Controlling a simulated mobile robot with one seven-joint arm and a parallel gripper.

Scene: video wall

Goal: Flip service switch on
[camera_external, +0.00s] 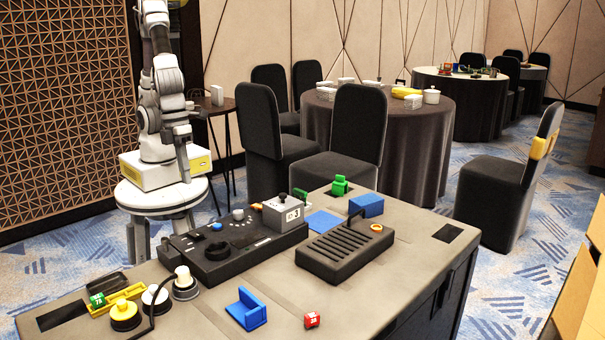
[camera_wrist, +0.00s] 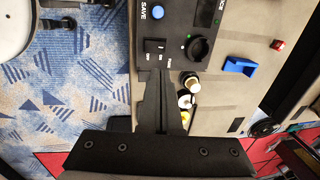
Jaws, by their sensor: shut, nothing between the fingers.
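The black control panel (camera_external: 232,262) lies on the table in the external view, and its face also shows at the top of the wrist view (camera_wrist: 177,35). A small black rocker switch (camera_wrist: 156,47) with ON/OFF-like marks sits on it, just ahead of my fingertips. Whether it is on or off is too small to tell.
A blue SAVE button (camera_wrist: 157,12) and a black round knob (camera_wrist: 199,48) are near the switch. White and yellow push buttons (camera_external: 125,312), a blue holder (camera_external: 247,309) and a red block (camera_external: 312,320) stand on the table. A black ribbed box (camera_external: 345,250) is right of the panel.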

